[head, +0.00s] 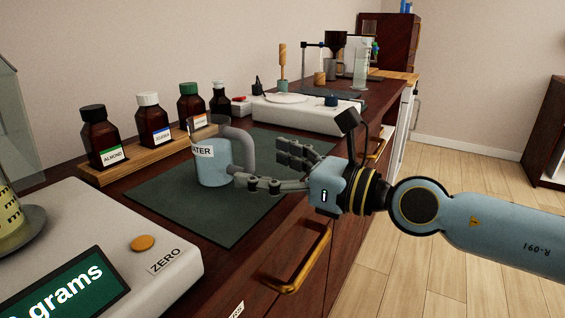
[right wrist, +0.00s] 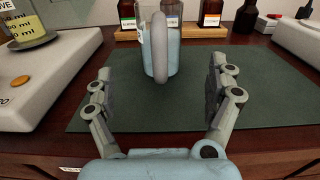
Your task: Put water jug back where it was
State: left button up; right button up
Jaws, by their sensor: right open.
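The water jug (head: 212,168) is a clear jug with pale blue water, a white label ending in "TER" and a grey handle. It stands upright on the dark green mat (head: 170,202). My right gripper (head: 262,168) is open beside the jug, on its handle side. In the right wrist view the jug (right wrist: 174,62) stands ahead, with its handle (right wrist: 160,48) facing me, centred between the spread fingers (right wrist: 162,88). The handle looks to be just beyond the fingertips; I cannot tell whether anything touches. My left gripper is not in view.
A wooden rack (head: 120,168) with several brown bottles stands behind the mat. A scale (head: 110,245) with a green display sits at the front left. A white device (head: 300,113) stands beyond the mat. The mat right of the jug is clear.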

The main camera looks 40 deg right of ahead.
jog(key=shift+v, duration=1.4)
